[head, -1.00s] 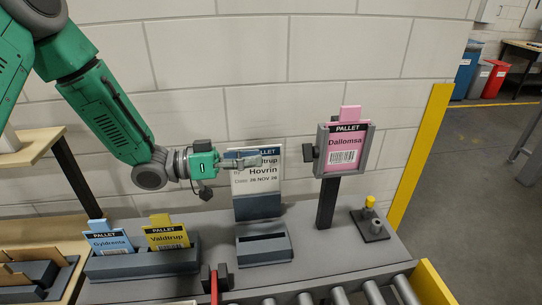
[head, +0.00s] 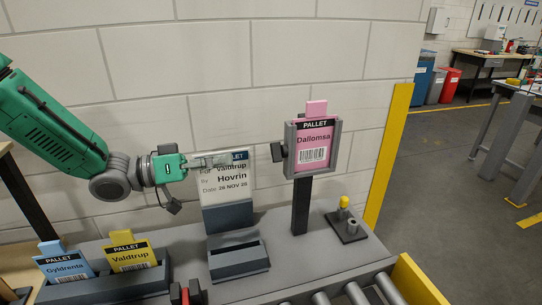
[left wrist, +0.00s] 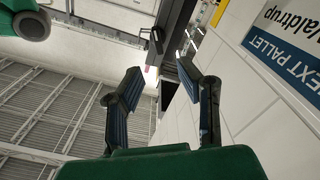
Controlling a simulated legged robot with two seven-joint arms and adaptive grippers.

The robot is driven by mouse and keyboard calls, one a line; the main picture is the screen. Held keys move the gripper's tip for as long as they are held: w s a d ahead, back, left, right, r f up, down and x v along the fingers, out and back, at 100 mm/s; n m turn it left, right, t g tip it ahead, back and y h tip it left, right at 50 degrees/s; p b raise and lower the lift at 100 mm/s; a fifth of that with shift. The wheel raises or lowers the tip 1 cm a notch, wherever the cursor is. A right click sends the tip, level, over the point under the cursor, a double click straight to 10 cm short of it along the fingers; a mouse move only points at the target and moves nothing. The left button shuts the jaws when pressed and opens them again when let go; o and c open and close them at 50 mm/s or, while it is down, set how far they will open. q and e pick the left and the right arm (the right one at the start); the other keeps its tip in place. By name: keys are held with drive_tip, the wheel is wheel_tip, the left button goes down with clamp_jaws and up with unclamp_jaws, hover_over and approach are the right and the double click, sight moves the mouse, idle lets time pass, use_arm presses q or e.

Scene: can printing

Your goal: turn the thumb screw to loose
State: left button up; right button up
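The thumb screw (head: 278,152) is a dark knob on the left side of the grey frame (head: 338,150) on a black post. The frame holds a pink pallet card (head: 312,145) reading Dallomsa. My left gripper (head: 225,160) points right at about the knob's height, in front of a white Hovrin card, short of the knob. In the left wrist view its two fingers (left wrist: 158,68) are apart with nothing between them. A dark knob (left wrist: 155,42) and the frame's dark parts show beyond the fingertips. My right gripper is not in view.
Blue (head: 65,266) and yellow (head: 131,255) cards stand left. A small yellow-topped fixture (head: 346,226) is right of the post. Rollers (head: 358,293) run along the front; a wall is close behind.

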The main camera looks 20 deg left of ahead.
sight(274, 157)
use_arm(q)
drive_tip(key=p+x, duration=0.1)
drive_tip(key=x, duration=1)
drive_tip(key=shift+r, duration=0.1)
clamp_jaws()
